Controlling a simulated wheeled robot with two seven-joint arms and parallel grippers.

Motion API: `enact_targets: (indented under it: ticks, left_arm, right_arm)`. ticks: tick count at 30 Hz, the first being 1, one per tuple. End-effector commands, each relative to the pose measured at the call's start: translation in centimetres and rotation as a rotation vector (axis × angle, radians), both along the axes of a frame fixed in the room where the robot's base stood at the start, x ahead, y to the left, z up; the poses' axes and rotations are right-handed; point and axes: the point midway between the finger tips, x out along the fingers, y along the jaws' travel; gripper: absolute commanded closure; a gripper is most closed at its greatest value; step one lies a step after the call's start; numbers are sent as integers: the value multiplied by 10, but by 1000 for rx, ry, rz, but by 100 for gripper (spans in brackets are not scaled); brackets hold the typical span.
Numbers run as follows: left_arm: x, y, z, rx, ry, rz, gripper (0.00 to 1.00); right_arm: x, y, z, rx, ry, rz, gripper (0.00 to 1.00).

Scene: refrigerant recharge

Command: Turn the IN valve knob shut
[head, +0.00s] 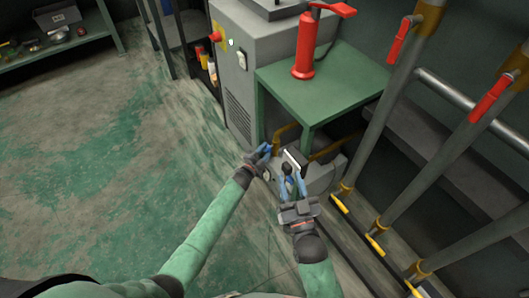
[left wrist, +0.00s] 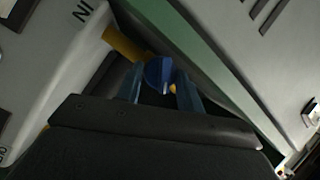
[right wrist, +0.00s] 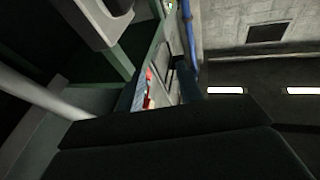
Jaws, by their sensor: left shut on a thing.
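The IN valve knob is a blue round knob (left wrist: 158,74) in the left wrist view, beside the "IN" mark (left wrist: 82,12) on a light grey housing. My left gripper (left wrist: 158,90) has one blue finger on each side of the knob and is shut on it. In the head view this gripper (head: 266,150) is low at the near side of the grey unit (head: 322,178), and the knob is hidden there. My right gripper (head: 292,184) is in front of that unit, with a dark part near its fingertips. I cannot tell whether it holds anything.
A green table (head: 325,82) with a red hand pump (head: 304,58) stands above the unit. A grey cabinet (head: 240,80) is to its left. Pipes with red levers (head: 398,40) and yellow handles (head: 376,245) are on the right. The floor at left is clear.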

Motion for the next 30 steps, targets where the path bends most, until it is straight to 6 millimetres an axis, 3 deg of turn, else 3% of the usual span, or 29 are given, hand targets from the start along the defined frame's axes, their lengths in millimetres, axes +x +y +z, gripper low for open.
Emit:
enact_targets:
  ticks: [1, 2, 5, 20, 24, 30]
  left_arm:
    - [0, 1, 0, 0, 0, 1, 86]
    - [1, 1, 0, 0, 0, 1, 59]
    - [0, 1, 0, 0, 0, 1, 42]
    - [-11, 7, 1, 2, 1, 0, 42]
    - [-25, 15, 2, 1, 1, 0, 42]
    - [-47, 27, 3, 0, 0, 1, 42]
  right_arm:
    - [0, 0, 0, 0, 0, 0, 64]
    - [0, 0, 0, 0, 0, 0, 64]
    - [0, 0, 0, 0, 0, 0, 64]
    - [1, 1, -7, -7, 33, 2, 64]
    - [-5, 2, -49, -34, 148, 10, 64]
    - [-9, 3, -83, -58, 254, 18, 64]
